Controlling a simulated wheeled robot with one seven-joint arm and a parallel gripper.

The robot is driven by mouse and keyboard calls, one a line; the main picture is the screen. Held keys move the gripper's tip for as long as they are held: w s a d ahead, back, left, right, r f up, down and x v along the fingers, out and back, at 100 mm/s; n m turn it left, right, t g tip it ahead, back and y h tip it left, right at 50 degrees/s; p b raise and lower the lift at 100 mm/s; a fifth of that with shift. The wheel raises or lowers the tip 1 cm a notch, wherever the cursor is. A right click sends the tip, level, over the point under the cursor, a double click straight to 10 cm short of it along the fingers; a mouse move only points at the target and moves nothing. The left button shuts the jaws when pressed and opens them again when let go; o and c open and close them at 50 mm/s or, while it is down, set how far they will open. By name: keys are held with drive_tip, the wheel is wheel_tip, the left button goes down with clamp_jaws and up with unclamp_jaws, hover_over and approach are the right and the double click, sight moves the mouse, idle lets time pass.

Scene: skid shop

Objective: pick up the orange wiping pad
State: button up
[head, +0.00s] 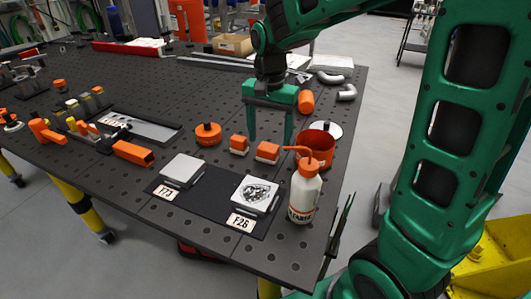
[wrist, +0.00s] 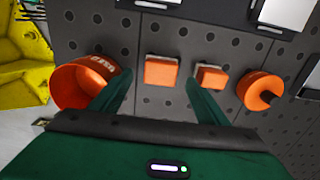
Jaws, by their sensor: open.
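Two small orange blocks with pale undersides sit side by side on the dark perforated table; both look like wiping pads. The right pad in the head view (head: 267,151) is the left one in the wrist view (wrist: 160,72). The other pad (head: 239,145) is on the right in the wrist view (wrist: 209,76). My gripper (head: 270,140) is open and empty, pointing down, just behind the pads in the head view. In the wrist view my gripper (wrist: 157,78) has the first pad in line with the gap between its fingers. The second pad lies by the right fingertip.
A round orange tin (head: 208,134) sits left. A dark mat (head: 212,195) with labelled white squares lies in front. An orange cylinder (head: 306,101) stands behind.

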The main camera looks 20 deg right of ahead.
sight(268, 146)
wheel_tip(268, 146, down, 4)
drive_tip(key=shift+s+a, duration=0.1)
drive_tip(key=shift+a, duration=0.05)
drive_tip(key=shift+c, duration=0.6)
drive_tip(key=c, duration=1)
drive_tip(key=shift+r, duration=0.1)
drive_tip(key=shift+r, duration=0.45)
drive_tip(key=r, duration=0.3)
drive_tip(key=shift+s+a+r, duration=0.15)
drive_tip(key=shift+a+r, duration=0.05)
drive_tip(key=s+a+r, duration=0.2)
drive_tip(key=a, duration=0.1)
drive_tip(key=s+a+r, duration=0.2)
drive_tip(key=s, duration=0.1)
drive_tip(key=s+a+r, duration=0.2)
drive_tip(key=a, duration=0.1)
drive_tip(key=shift+s+a+r, duration=0.15)
drive_tip(key=shift+a+r, duration=0.15)
